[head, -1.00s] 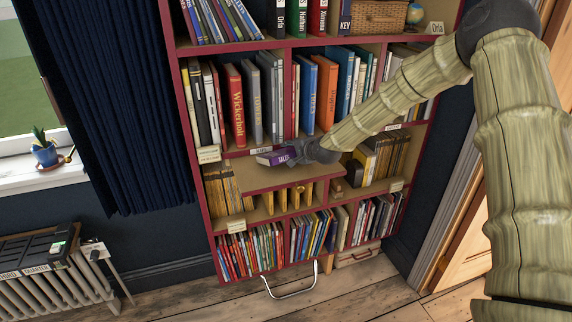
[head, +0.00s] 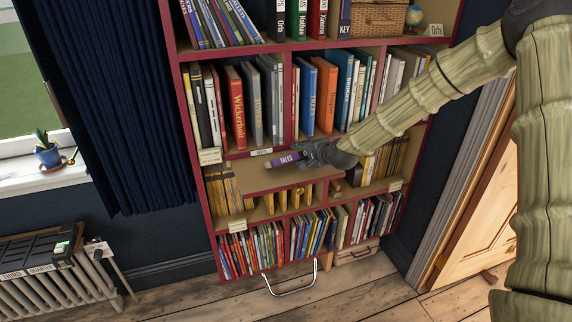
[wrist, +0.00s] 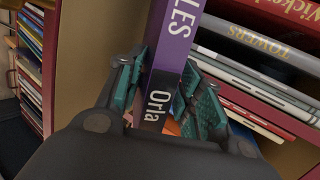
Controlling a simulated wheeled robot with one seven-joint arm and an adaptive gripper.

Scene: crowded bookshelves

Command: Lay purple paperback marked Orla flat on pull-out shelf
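The purple paperback (head: 286,159) shows its spine in the head view, with "TALES" in white. In the wrist view the paperback (wrist: 168,60) reads "LES" and "Orla" along its spine. My gripper (head: 307,154) is shut on its Orla end; in the wrist view the teal-padded fingers (wrist: 167,98) press on both sides of it. The pull-out shelf (head: 262,180) is a tan board sticking out from the bookcase. The book is over its back part, just under the row above; whether it touches the board I cannot tell.
Upright books, including the red Wickerholt book (head: 236,108) and the blue book (head: 307,97), fill the shelf above. Several yellow items (head: 294,195) stand below the board. A metal handle (head: 291,286) juts out near the floor. The board's front is bare.

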